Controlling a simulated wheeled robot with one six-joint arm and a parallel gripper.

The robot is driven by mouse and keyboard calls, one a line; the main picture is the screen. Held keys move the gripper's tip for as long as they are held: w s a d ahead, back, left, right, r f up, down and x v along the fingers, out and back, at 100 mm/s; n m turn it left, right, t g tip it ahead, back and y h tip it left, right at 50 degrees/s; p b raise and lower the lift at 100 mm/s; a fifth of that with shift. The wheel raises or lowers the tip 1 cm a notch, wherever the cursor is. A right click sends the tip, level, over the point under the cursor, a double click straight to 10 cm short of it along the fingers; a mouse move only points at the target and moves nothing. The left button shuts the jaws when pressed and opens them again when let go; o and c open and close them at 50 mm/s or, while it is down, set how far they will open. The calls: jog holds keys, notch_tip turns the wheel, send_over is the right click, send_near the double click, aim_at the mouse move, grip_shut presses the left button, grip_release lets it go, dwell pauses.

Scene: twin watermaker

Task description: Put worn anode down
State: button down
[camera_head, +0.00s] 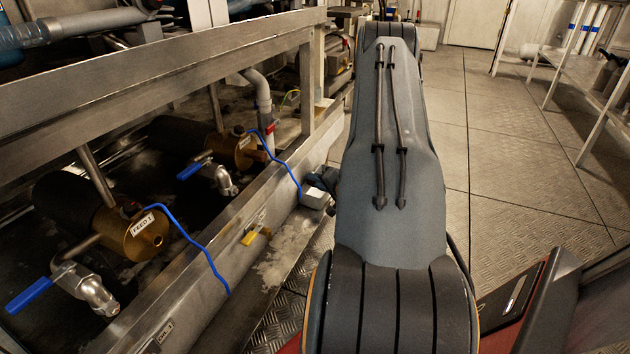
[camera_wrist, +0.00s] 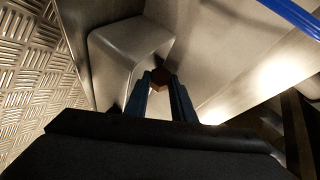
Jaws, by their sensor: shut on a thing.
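My gripper (camera_wrist: 160,92) shows in the wrist view with its two dark blue fingers close together. It is shut on a small brown, hexagonal-looking end of the worn anode (camera_wrist: 160,77). The rest of the anode is hidden behind the fingers or too dark to tell. In the head view, part of my gripper (camera_head: 322,184) shows beside the frame's lower rail, mostly hidden by my arm, and the anode cannot be made out. A pale grey box-like part (camera_wrist: 118,58) is just left of the fingers; contact with the anode cannot be told.
A small whitish box (camera_head: 315,198) shows by the rail. Brass-ended housings (camera_head: 140,235) and (camera_head: 240,152) lie inside the steel frame (camera_head: 190,275). Blue cables (camera_head: 190,240) hang over the rail. Tread-plate floor (camera_head: 500,170) is clear to the right.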

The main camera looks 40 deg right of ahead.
jog(key=c, duration=1.8)
grip_release()
jog(key=shift+r, duration=0.5)
jog(key=p+v, duration=0.5)
jog(key=v, duration=0.7)
jog(key=shift+f, duration=0.15)
